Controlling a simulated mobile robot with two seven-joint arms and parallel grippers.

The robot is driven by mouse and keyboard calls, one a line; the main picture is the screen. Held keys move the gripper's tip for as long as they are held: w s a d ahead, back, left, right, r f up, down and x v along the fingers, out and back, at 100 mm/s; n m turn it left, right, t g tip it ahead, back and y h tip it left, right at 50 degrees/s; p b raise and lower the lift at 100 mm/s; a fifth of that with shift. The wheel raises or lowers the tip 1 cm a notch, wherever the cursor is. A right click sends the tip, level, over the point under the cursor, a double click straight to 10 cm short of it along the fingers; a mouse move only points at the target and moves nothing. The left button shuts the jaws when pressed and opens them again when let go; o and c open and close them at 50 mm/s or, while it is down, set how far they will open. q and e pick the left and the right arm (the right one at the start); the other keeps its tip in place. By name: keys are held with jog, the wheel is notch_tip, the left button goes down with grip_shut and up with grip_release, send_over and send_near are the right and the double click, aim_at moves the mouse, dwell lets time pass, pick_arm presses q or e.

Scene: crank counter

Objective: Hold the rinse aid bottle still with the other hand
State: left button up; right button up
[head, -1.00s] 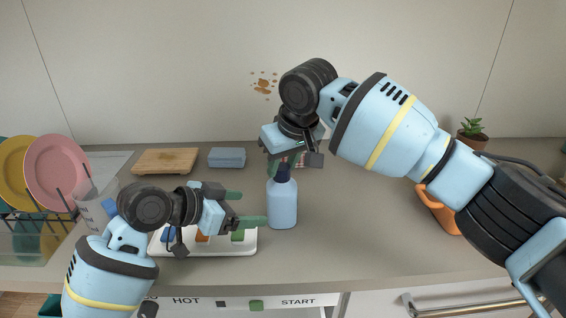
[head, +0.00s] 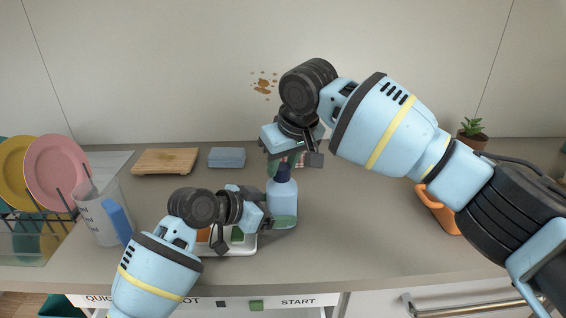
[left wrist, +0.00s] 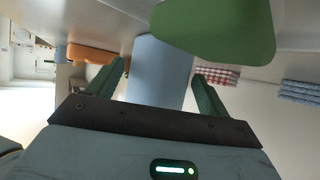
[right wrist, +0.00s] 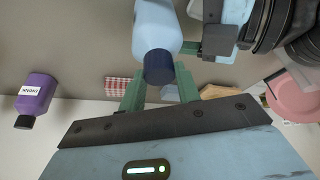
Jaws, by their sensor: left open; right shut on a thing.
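The rinse aid bottle (head: 283,202) is light blue with a dark blue cap and stands upright on the counter. My right gripper (head: 283,170) comes down from above and is shut on the cap, which shows between its green fingers in the right wrist view (right wrist: 158,68). My left gripper (head: 278,212) is open low at the bottle's body, with one finger across its front. In the left wrist view the bottle body (left wrist: 160,68) stands between the two spread green fingers, with gaps beside it. The far left finger is hidden in the head view.
A white tray (head: 245,249) with coloured pieces lies beside the bottle, partly under my left arm. A purple bottle (right wrist: 36,95) shows in the right wrist view.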

pick_arm(q)
jog(key=shift+x, duration=0.85)
jog(key=c, duration=0.9)
jog(key=shift+c, duration=0.5)
jog(key=shift+f, duration=0.25)
